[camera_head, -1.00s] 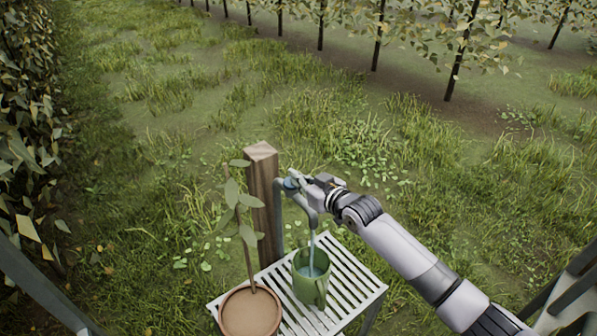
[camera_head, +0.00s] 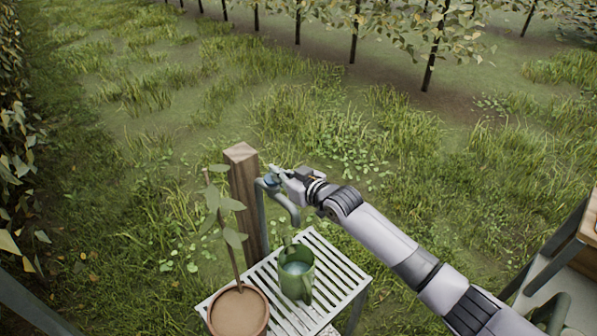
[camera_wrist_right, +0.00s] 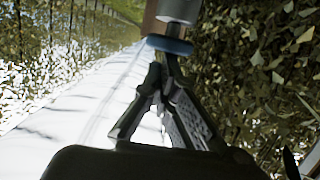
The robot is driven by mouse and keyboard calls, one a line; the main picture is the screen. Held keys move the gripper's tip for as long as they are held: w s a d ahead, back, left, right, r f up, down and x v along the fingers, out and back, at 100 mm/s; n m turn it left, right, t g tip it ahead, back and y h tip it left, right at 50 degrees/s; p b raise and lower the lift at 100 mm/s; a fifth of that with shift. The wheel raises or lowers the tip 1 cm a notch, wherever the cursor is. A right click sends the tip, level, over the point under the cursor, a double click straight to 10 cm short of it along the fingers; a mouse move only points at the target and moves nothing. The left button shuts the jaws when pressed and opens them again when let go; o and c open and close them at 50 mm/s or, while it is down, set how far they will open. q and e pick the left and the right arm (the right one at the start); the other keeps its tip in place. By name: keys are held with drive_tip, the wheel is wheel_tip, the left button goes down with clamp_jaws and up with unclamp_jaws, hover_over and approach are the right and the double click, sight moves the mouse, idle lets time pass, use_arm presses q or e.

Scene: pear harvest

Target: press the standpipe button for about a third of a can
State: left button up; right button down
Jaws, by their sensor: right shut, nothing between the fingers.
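The standpipe (camera_head: 263,213) is a grey pipe with a bent spout beside a wooden post (camera_head: 243,195). Its blue button (camera_head: 271,181) sits at the top of the pipe. My right gripper (camera_head: 276,173) is shut and empty, with its fingertips at the button; whether they touch it I cannot tell. In the right wrist view the shut fingers (camera_wrist_right: 158,72) point at the blue button (camera_wrist_right: 169,45). The green can (camera_head: 297,277) stands upright on the slatted table under the spout, with water in it. No stream shows from the spout. My left gripper is not in view.
The white slatted table (camera_head: 335,272) also bears a terracotta pot (camera_head: 238,312) with a leafy sapling, left of the can. A wooden-topped stand (camera_head: 590,218) is at the right edge. Grass and a row of trees lie behind.

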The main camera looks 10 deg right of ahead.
use_arm(q)
drive_tip(key=b, duration=0.1)
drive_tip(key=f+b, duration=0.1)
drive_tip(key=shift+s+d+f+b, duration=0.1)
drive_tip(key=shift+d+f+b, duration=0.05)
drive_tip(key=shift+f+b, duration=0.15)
use_arm(e)
drive_tip(key=r+v, duration=0.2)
drive_tip(key=v, duration=0.8)
drive_tip(key=shift+r, duration=0.15)
